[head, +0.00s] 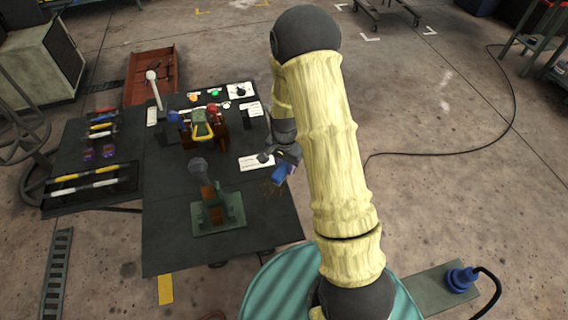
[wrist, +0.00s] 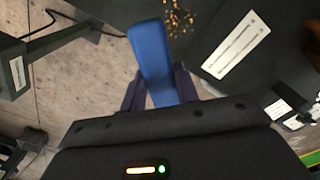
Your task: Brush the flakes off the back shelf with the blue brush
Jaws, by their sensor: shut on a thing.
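My gripper (head: 285,160) is shut on the blue brush (head: 282,174), near the right edge of the dark table. In the wrist view the blue brush (wrist: 152,55) sticks out between my two dark fingers (wrist: 158,88). The brush's bristles cannot be made out. Brownish flakes (wrist: 180,18) lie scattered on the dark surface just beyond and to the right of the brush's end. A few specks also show beside the brush in the head view. I cannot tell which surface is the back shelf.
The dark table (head: 165,225) bears a green-based stand (head: 218,213), a rack with coloured parts (head: 203,122) and white label cards (head: 256,162). A side board (head: 90,195) holds striped bars. A teal round top (head: 275,285) is close to my arm. Open floor lies right.

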